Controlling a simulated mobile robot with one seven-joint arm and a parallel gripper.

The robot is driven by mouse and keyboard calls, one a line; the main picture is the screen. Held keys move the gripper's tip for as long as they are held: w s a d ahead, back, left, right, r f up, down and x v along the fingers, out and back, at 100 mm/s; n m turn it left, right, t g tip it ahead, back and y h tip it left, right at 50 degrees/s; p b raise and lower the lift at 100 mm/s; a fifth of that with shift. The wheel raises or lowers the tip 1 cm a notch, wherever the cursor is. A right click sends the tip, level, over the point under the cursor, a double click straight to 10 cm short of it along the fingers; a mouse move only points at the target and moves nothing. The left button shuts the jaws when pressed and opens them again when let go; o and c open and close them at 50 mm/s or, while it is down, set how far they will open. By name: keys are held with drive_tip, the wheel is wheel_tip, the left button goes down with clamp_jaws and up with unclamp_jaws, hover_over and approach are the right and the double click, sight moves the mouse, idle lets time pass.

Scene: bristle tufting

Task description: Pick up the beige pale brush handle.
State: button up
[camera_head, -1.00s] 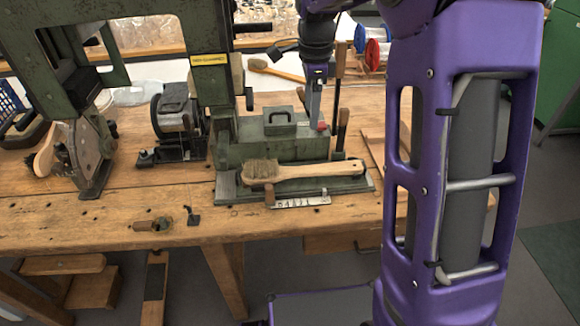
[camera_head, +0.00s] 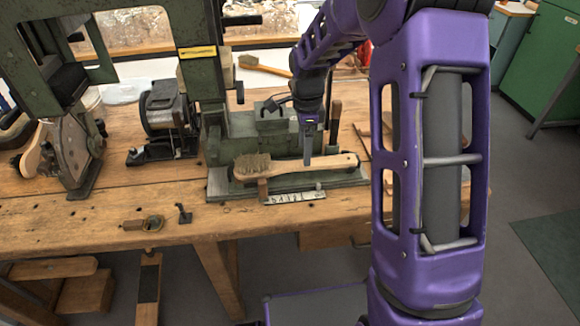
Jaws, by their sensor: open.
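The brush lies across the front of the green machine base, handle toward the right. My gripper (camera_head: 307,161) points down at the middle of the handle, its tips at or just above it. From this side the jaws look like one narrow piece, and I cannot tell whether they touch the handle.
The green machine (camera_head: 205,85) rises behind and to the left. A metal scale (camera_head: 295,197) lies in front of the brush. Dark upright tools (camera_head: 334,125) stand right of my gripper. The workbench (camera_head: 60,225) has free room at the front left, with small parts (camera_head: 152,223) on it.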

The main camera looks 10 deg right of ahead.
sight(296, 162)
drive_tip(key=f, duration=0.4)
drive_tip(key=shift+d, duration=0.25)
drive_tip(key=shift+c, duration=0.3)
clamp_jaws()
